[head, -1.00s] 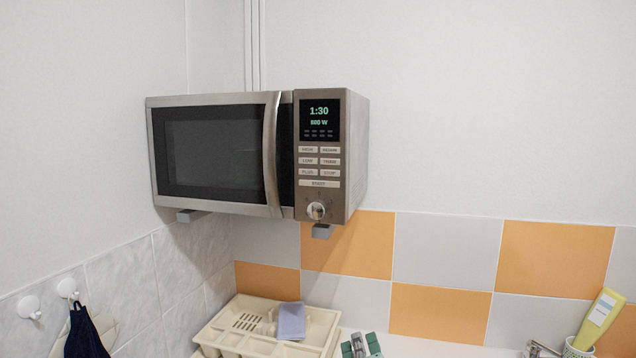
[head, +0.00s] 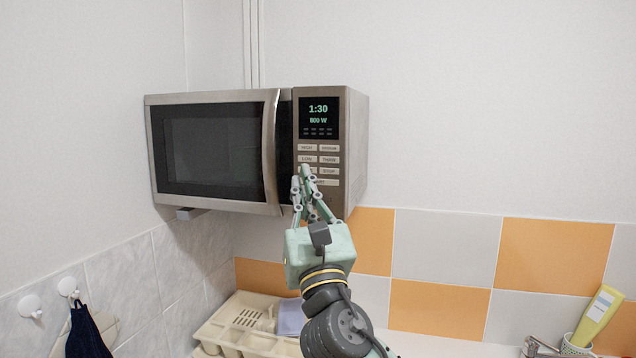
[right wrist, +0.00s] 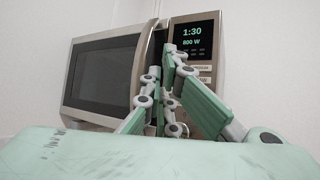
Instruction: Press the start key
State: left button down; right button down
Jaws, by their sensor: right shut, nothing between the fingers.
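The microwave (head: 220,150) hangs on the wall, with its door shut and a control panel at its right. Its display (head: 318,118) reads 1:30 and 800 W. The wide start key (head: 328,183) is the lowest key; its left part is hidden behind my right gripper (head: 304,178). The right gripper is shut and empty, its fingertips pointing up in front of the lower keys. I cannot tell whether they touch the panel. In the right wrist view the fingers (right wrist: 168,66) cover most of the keys, and the start key cannot be made out. My left gripper is not in view.
A cream cutlery tray (head: 237,325) with a bluish cloth (head: 291,317) is below the microwave. A yellow bottle (head: 598,315) stands in a cup at the lower right. Dark cloth (head: 86,335) hangs from a hook at the left. The wall right of the microwave is clear.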

aim_at(318, 179)
jog(key=shift+w+d+b, duration=0.45)
jog(key=shift+w+b, duration=0.2)
jog(key=shift+w, duration=0.75)
jog(key=shift+w+d+b, duration=0.5)
jog(key=shift+w+b, duration=0.2)
jog(key=shift+w, duration=0.7)
jog(key=shift+w+d+b, duration=0.45)
jog(key=shift+w+b, duration=0.2)
jog(key=shift+w, duration=0.75)
jog(key=shift+w+f, duration=0.1)
jog(key=shift+w, duration=0.05)
jog(key=shift+w+d, duration=0.15)
jog(key=shift+w, duration=0.1)
